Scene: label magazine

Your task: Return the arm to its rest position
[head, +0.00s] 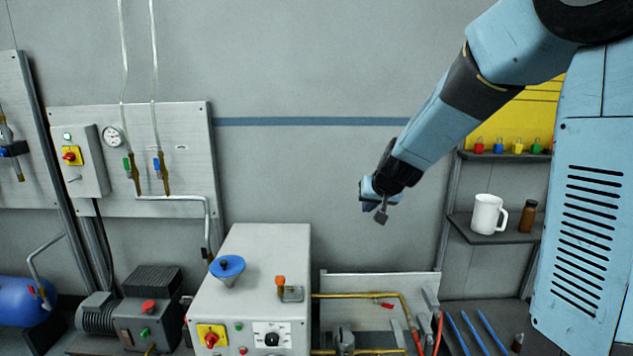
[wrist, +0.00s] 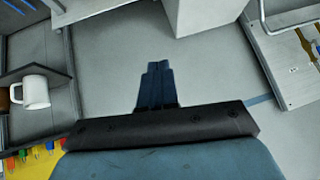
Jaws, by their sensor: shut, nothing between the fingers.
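My gripper (head: 381,215) hangs in the air at the end of my blue arm, which reaches in from the upper right in the head view. It is in front of the grey wall, above and right of the grey machine cabinet (head: 262,240). In the wrist view the fingers of my gripper (wrist: 157,85) lie together with nothing between them.
A shelf (head: 462,228) at the right bears a white mug (head: 487,214) and a brown bottle (head: 527,217). Yellow pipework (head: 360,295) runs low right of the cabinet. A panel (head: 180,160) with valves is on the left wall. The wall space left of my gripper is clear.

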